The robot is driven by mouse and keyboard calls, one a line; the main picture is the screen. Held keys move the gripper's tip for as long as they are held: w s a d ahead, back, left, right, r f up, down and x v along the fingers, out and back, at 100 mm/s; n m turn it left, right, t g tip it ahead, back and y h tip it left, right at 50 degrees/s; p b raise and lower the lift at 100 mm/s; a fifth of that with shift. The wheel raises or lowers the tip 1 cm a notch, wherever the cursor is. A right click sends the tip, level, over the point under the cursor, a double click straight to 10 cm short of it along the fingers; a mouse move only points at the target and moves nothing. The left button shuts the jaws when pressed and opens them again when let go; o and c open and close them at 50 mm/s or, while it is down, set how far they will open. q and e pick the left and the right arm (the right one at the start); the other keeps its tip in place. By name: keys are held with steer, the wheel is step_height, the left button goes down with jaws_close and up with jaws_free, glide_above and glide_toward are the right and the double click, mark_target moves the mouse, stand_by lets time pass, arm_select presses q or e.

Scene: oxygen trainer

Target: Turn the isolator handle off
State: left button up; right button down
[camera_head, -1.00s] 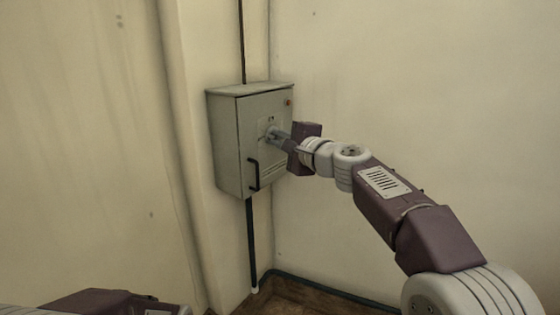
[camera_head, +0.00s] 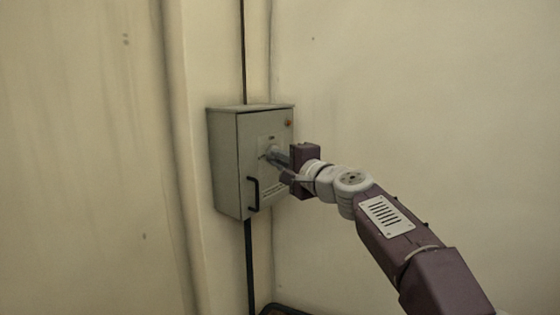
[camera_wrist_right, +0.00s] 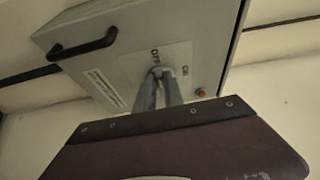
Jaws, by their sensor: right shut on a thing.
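The isolator handle (camera_wrist_right: 161,71) is a small grey knob on a light plate on the front of a grey cabinet (camera_head: 224,165). The plate carries the words OFF and ON in the right wrist view. My right gripper (camera_wrist_right: 160,78) is shut on the handle; its two grey fingers sit on either side and hide most of it, so its exact angle is hard to tell. In the head view the right gripper (camera_head: 271,155) reaches the cabinet front from the right. My left gripper is out of view.
A black door handle (camera_head: 253,194) stands out from the cabinet front, left of and below the isolator. A small orange lamp (camera_head: 289,123) is at the upper right. Dark conduit (camera_head: 249,265) runs above and below the cabinet. Pale walls (camera_head: 420,90) surround it.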

steer(key=c, duration=1.4)
jaws_free()
steer(key=shift+f, duration=0.1)
steer(key=shift+c, duration=0.2)
steer(key=shift+s, duration=0.1)
steer(key=b+v, duration=0.1)
steer(key=v, duration=0.8)
steer(key=shift+b, duration=0.3)
